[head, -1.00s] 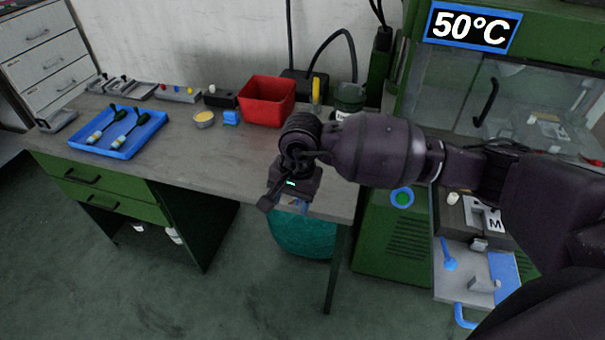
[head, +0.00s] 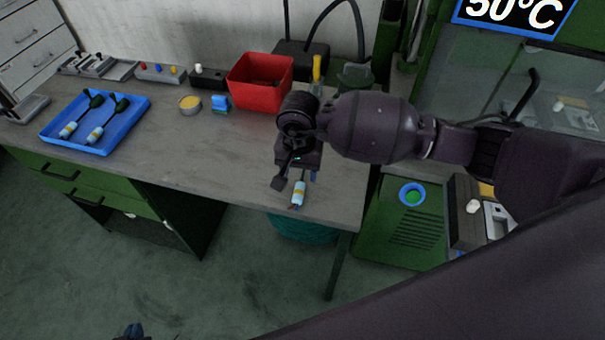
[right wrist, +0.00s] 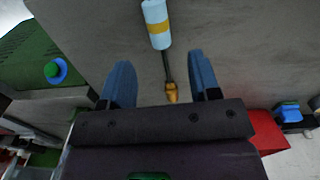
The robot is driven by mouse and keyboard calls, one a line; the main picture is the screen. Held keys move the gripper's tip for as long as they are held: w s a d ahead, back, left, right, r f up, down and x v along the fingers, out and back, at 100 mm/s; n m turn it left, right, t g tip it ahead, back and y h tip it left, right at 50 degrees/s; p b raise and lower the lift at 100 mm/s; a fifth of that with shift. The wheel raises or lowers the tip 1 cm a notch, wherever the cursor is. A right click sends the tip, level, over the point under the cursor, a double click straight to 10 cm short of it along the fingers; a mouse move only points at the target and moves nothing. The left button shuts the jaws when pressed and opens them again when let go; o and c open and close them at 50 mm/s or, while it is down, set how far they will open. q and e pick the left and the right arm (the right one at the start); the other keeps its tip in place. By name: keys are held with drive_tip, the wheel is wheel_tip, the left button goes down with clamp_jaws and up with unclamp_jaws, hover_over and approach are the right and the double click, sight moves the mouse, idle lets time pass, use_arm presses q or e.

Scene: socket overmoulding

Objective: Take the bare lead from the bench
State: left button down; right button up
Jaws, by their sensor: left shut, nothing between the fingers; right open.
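The bare lead lies on the bench near its front right edge. In the head view its light-blue and white body with a yellow band (head: 298,194) shows just in front of my right gripper (head: 297,180). In the right wrist view the lead (right wrist: 156,22) runs down by a thin dark cable to a brass tip. My right gripper (right wrist: 161,62) is open, its blue fingers on either side of the cable and tip, apart from them. The exact height above the bench is unclear. My left gripper (head: 131,330) barely shows at the bottom edge, shut and empty.
A blue tray (head: 55,138) with two leads with dark-green ends stands at the left of the bench (head: 200,150). The bench middle is clear.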

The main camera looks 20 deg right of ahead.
sight(300, 186)
drive_tip(key=shift+f, duration=3.2)
drive_tip(key=c, duration=1)
drive_tip(key=shift+r, duration=0.1)
drive_tip(key=shift+c, duration=0.2)
